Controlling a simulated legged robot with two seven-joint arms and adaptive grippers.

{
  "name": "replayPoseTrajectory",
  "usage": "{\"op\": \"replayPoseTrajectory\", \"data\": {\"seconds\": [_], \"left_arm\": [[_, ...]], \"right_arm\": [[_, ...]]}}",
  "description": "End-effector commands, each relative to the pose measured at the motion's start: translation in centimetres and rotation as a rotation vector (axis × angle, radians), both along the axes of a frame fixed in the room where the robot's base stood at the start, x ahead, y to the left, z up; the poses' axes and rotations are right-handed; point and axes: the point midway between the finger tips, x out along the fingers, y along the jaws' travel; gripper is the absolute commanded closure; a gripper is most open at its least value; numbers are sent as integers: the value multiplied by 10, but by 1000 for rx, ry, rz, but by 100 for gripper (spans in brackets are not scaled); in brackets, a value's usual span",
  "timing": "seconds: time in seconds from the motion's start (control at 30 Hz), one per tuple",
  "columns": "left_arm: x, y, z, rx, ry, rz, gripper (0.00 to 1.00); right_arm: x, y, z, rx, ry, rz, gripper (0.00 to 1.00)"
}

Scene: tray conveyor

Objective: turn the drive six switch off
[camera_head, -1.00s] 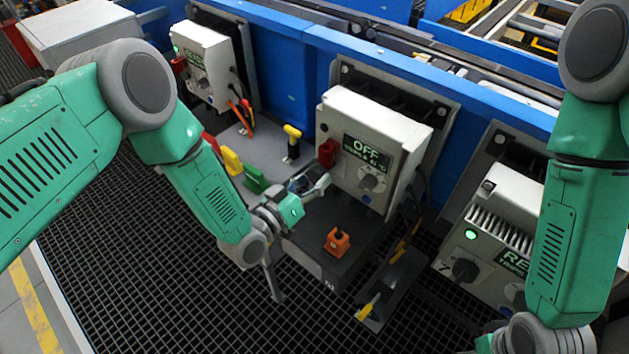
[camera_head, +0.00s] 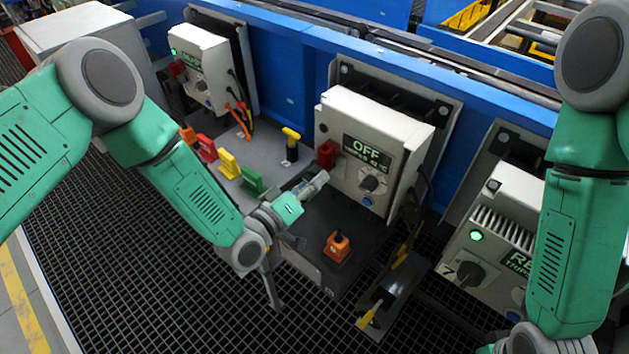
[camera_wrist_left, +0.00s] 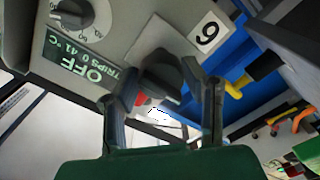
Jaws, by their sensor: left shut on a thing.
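The drive six box (camera_head: 400,122) is a white cabinet at the middle of the head view, and its green-lettered display (camera_head: 366,152) reads OFF. The display (camera_wrist_left: 78,75) also reads OFF in the left wrist view. A red switch (camera_head: 326,153) sits at the box's left edge. In the left wrist view the switch (camera_wrist_left: 160,72) looks dark with a red patch, below a plate marked 6 (camera_wrist_left: 208,33). My left gripper (camera_head: 317,181) is at the switch, shut on it, one finger on either side. My right arm is at the right; its fingers are out of view.
An orange block (camera_head: 337,246) sits on the dark shelf below the box. Several coloured blocks, including a green one (camera_head: 252,181), and a yellow-topped handle (camera_head: 291,141) are on the grey shelf. Another white box (camera_head: 495,245) with a green light stands at the right.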

Motion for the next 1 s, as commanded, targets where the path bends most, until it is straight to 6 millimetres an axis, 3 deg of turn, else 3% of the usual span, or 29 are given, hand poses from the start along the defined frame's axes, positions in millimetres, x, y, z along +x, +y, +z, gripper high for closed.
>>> {"op": "replayPoseTrajectory", "data": {"seconds": [0.23, 0.27, 0.3, 0.73, 1.0], "left_arm": [[1, 2, -1, 1, 2, 3, 91], [0, 2, -1, 3, 2, 4, 55], [1, 2, -1, 3, 2, 4, 42], [-7, 6, -1, 2, 1, 2, 42], [-48, 37, -2, 3, 5, 4, 42]], "right_arm": [[0, 0, 0, 0, 0, 0, 60], [0, 0, 0, 0, 0, 0, 60], [0, 0, 0, 0, 0, 0, 60], [-3, 0, 1, 0, -2, 0, 60], [-2, 0, 1, 0, -3, 0, 60]]}}
